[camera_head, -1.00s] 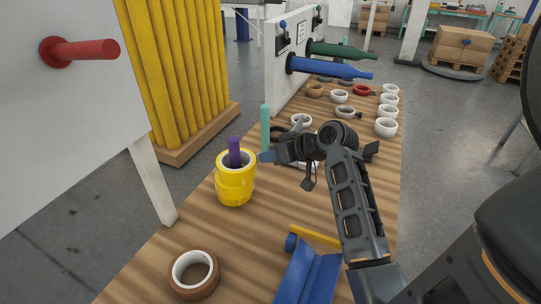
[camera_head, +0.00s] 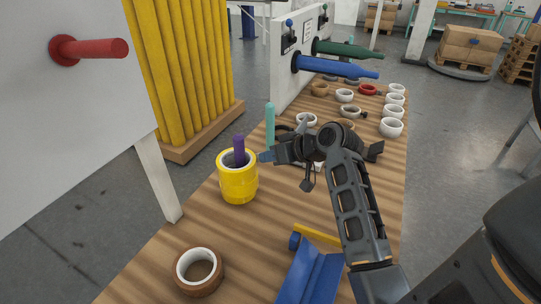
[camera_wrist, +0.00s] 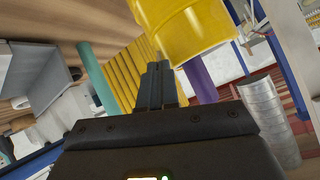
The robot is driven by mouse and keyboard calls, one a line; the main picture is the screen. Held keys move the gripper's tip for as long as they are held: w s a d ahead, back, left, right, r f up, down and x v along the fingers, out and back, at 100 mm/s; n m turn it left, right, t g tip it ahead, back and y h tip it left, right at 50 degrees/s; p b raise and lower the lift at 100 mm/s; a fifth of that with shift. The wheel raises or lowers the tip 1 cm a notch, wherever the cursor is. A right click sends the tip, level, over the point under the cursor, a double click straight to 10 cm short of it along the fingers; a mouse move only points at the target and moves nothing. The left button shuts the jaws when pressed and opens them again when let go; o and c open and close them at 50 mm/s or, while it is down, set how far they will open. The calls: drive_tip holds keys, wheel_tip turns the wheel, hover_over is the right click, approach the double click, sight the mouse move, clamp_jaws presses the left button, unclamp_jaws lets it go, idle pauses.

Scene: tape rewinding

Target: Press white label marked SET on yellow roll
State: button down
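The yellow roll (camera_head: 238,184) stands upright on the wooden table, with a purple post (camera_head: 238,146) rising through its pale core. My gripper (camera_head: 262,157) points left, with its tips at the roll's upper right side. In the wrist view the fingers (camera_wrist: 159,84) are together with nothing seen between them, and the yellow roll (camera_wrist: 190,28) is just beyond the tips. Whether the tips touch the roll I cannot tell. No white label marked SET can be made out in either current view; the roll's side facing my gripper is partly hidden.
A teal post (camera_head: 270,123) stands behind my gripper. A brown tape roll (camera_head: 198,271) lies at the front and a blue holder (camera_head: 312,275) at front right. Several white rings (camera_head: 391,127) sit at the far right. Bare table lies between the yellow and brown rolls.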

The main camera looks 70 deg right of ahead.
drive_tip(key=shift+w+a, duration=0.4)
drive_tip(key=shift+w, duration=0.05)
idle(0.8)
drive_tip(key=c, duration=1.8)
unclamp_jaws()
drive_tip(key=shift+c, duration=0.2)
drive_tip(key=o, duration=0.5)
drive_tip(key=shift+s, duration=0.1)
drive_tip(key=v, duration=0.7)
drive_tip(key=shift+s+r+b, duration=0.25)
drive_tip(key=shift+b, duration=0.1)
